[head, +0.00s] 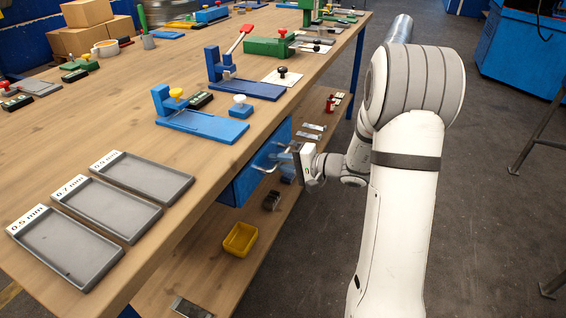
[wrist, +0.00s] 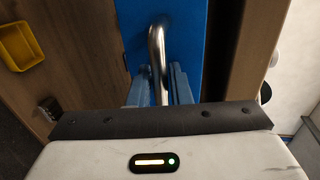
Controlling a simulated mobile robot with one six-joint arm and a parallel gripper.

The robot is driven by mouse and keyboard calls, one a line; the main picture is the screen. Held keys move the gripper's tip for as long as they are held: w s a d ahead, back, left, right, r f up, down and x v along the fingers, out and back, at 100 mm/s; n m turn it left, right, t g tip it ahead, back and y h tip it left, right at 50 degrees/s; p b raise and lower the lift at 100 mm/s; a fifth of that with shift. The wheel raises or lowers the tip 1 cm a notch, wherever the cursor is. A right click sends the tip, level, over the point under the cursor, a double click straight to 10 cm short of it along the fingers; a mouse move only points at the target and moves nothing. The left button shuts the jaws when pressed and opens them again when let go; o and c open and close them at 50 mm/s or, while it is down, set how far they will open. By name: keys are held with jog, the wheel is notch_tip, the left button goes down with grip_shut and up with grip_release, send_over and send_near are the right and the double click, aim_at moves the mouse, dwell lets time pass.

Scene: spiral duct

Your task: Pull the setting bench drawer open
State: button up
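The setting bench drawer (head: 240,186) has a blue front under the wooden bench top's right edge. It looks closed, close to flush with the edge. Its metal bar handle (head: 262,167) sticks out from the front. In the wrist view the blue drawer front (wrist: 192,35) fills the upper middle, and the shiny handle (wrist: 156,50) runs down towards me. My gripper (head: 284,158) is at the handle. In the wrist view its two blue fingers (wrist: 159,90) lie on either side of the handle, with a visible gap on each side. The fingertips' depth along the handle is hard to judge.
The wooden bench (head: 110,140) carries grey trays (head: 145,177), blue fixtures (head: 205,124) and other tools. A lower shelf (head: 215,265) holds a yellow bin (head: 240,239), also in the wrist view (wrist: 22,42). The floor (head: 480,180) right of my arm is mostly clear.

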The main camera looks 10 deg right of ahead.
jog(key=shift+c, duration=0.4)
grip_shut()
